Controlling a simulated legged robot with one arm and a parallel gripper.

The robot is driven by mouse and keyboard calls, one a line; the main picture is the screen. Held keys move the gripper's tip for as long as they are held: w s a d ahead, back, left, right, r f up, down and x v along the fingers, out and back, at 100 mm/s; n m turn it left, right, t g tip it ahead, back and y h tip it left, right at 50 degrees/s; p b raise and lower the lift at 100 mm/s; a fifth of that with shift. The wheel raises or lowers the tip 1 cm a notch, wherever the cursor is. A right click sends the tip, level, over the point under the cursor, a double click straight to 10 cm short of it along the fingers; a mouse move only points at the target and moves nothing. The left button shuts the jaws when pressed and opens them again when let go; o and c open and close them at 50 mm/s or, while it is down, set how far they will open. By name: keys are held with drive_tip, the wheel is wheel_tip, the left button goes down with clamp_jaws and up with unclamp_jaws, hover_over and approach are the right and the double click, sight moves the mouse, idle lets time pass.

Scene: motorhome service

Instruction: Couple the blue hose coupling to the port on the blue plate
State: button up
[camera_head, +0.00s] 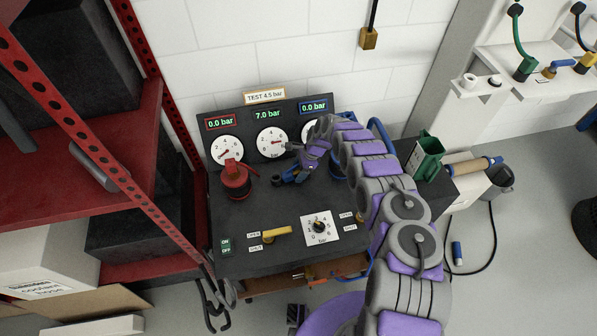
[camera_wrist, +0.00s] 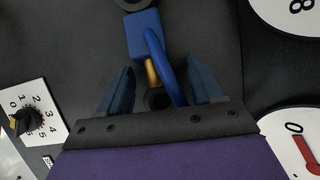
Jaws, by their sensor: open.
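My gripper (camera_head: 293,174) is open over the dark test panel, reaching in from the right. A blue hose (camera_head: 382,137) curves behind my arm.
The panel (camera_head: 225,255) carries gauges (camera_head: 272,141), a red fitting (camera_head: 235,180), a yellow lever (camera_head: 277,235) and a knob (camera_head: 320,227). A red rack (camera_head: 75,190) stands left. A green open box (camera_head: 425,155) stands right of my arm. A blue cylinder (camera_head: 457,252) is near a black hose.

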drive_tip(key=p+v, duration=0.1)
drive_tip(key=v, duration=0.1)
drive_tip(key=a+p+v, duration=0.1)
drive_tip(key=v, duration=0.2)
drive_tip(key=shift+s+r, duration=0.1)
drive_tip(key=shift+r, duration=0.25)
drive_tip(key=s+p+v, duration=0.1)
drive_tip(key=p+v, duration=0.2)
drive_tip(key=v, duration=0.9)
drive_tip(key=shift+w+d+r, duration=0.15)
drive_tip(key=shift+w, duration=0.35)
drive_tip(key=shift+r, duration=0.1)
drive_tip(key=s+d+r+n+h, duration=0.2)
drive_tip(key=s+d+r+n, duration=0.2)
drive_tip(key=s+r, duration=0.7)
drive_tip(key=s+d+r+n+h, duration=0.1)
drive_tip(key=s+d+r+n, duration=0.35)
drive_tip(key=r, duration=1.15)
drive_tip(key=s+d+r+n, duration=0.1)
drive_tip(key=s+r+n, duration=0.1)
drive_tip(key=s, duration=1)
drive_tip(key=s+d+r+n+h, duration=0.1)
drive_tip(key=s+r+n, duration=0.1)
drive_tip(key=s, duration=0.9)
drive_tip(key=s+d+r+n, duration=0.1)
drive_tip(key=s+r+n, duration=0.1)
drive_tip(key=s, duration=1)
drive_tip(key=shift+s+r+n+g, duration=0.15)
drive_tip(key=shift+s+n+g, duration=0.2)
drive_tip(key=shift+n+g, duration=0.1)
